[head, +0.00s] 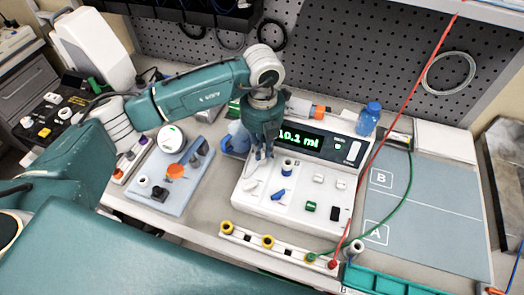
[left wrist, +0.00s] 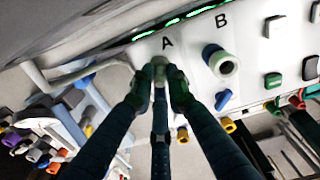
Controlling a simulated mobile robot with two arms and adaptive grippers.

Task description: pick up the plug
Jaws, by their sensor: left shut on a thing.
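The white infusion pump (head: 262,207) stands in the middle of the bench with a lit display reading "10.1 ml". My left gripper (head: 262,154) reaches down over its left part. In the left wrist view the fingers (left wrist: 160,82) are shut around a small pale, round-ended piece, likely the plug (left wrist: 158,62), beside the letter A. The fingers hide most of it, and I cannot tell whether it is seated or free of the panel. A blue, white-ringed connector (left wrist: 221,65) stands by the letter B, and it also shows in the head view (head: 288,164). My right gripper is not in view.
A blue-grey tray (head: 157,190) with small parts lies left of the pump. A white strip with yellow rings (head: 243,235) lies in front. Red (head: 405,112) and green (head: 410,185) cables run at right. The grey mat (head: 440,215) is mostly clear. A blue bottle (head: 369,118) stands behind.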

